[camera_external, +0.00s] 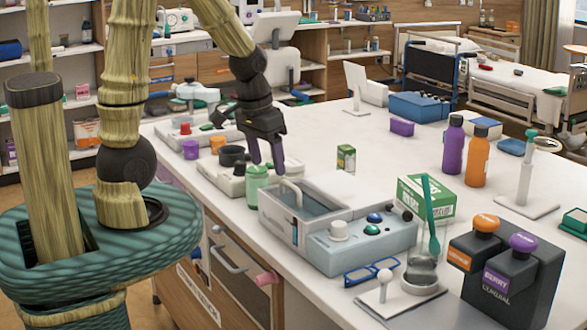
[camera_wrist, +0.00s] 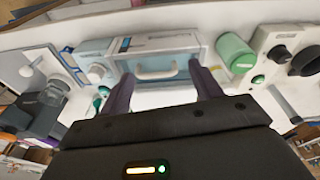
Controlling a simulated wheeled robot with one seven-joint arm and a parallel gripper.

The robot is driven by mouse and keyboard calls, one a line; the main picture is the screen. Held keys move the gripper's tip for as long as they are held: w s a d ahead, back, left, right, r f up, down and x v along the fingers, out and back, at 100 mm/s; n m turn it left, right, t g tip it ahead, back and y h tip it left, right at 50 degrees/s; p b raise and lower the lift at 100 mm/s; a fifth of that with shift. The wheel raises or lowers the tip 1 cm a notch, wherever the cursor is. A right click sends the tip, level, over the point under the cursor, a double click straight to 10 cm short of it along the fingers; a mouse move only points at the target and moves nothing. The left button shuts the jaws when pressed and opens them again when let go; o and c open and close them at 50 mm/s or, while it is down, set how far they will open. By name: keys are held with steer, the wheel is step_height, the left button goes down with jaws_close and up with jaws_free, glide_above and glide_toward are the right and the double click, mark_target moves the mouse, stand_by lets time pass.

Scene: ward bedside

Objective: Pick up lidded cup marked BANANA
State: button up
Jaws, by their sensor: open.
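I cannot read BANANA on anything in either view. A light green lidded container (camera_external: 257,187) stands on the white counter, left of a grey-white machine with an open basin (camera_external: 275,222). It also shows in the wrist view (camera_wrist: 236,54), right of my fingers, with no readable label. My gripper (camera_external: 266,163) is open and empty, pointing down above the green container and the machine's left end. In the wrist view my fingers (camera_wrist: 160,88) are spread before the machine's handle (camera_wrist: 156,72). A dark dispenser (camera_external: 510,262) has orange and purple tops; one label seems to read BERRY.
A purple bottle (camera_external: 453,146) and an orange bottle (camera_external: 478,160) stand at the back right. The counter's middle back (camera_external: 330,120) is mostly clear.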

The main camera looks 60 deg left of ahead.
steer(key=w+a+f+n+h, duration=0.1)
steer(key=a+n, duration=0.1)
steer(key=w+a+f+n+g, duration=0.1)
steer(key=w+a+n, duration=0.1)
steer(key=n, duration=0.1)
steer(key=w+a+f+n+g+h+b, duration=0.1)
steer(key=w+a+n, duration=0.1)
steer(key=a+n, duration=0.1)
steer(key=shift+w+a+f+h, duration=0.1)
steer(key=shift+w+h, duration=0.15)
steer(key=shift+h, duration=0.05)
steer(key=w+a+n+t+h+b, duration=0.1)
steer(key=a+n+t+h, duration=0.2)
steer(key=a+n, duration=0.4)
steer(key=w+a+f+n+t+h+b, duration=0.1)
steer(key=a+n+h, duration=0.5)
steer(key=a, duration=1.1)
steer(key=shift+w+f+n+t+b, duration=0.3)
steer(key=shift+w+n+t, duration=0.3)
steer(key=shift+t, duration=0.4)
steer(key=shift+s, duration=0.1)
steer(key=p+x, duration=0.1)
steer(key=x, duration=1.1)
steer(key=shift+p, duration=0.35)
steer(key=shift+d, duration=0.1)
